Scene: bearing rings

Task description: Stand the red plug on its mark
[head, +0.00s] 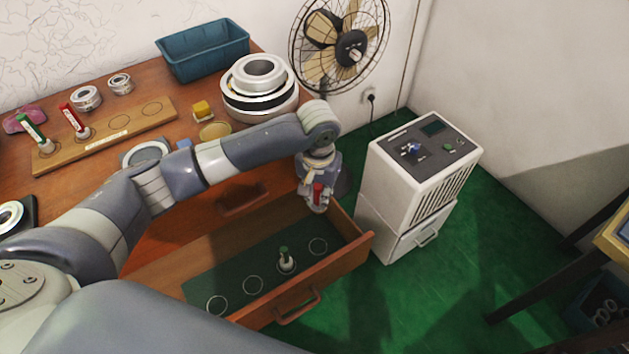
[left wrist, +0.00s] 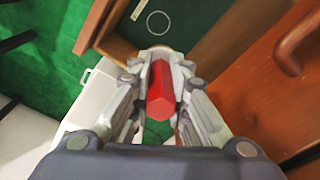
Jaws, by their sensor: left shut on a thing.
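My left gripper (head: 317,198) is shut on a red plug (head: 318,190), held above the back right part of the open drawer. In the left wrist view the red plug (left wrist: 161,90) sits between the fingers; its lower end is partly hidden by them. The drawer (head: 352,254) has a dark green floor with several pale ring marks. A green plug (head: 286,263) stands upright on one. Bare ring marks lie to its right (head: 318,246) and left (head: 253,286), with another farther left (head: 216,306). My right gripper is not in view.
On the table, a wooden board (head: 108,133) holds another green plug (head: 33,131) and another red plug (head: 72,119). A white cabinet (head: 410,180) stands right of the drawer.

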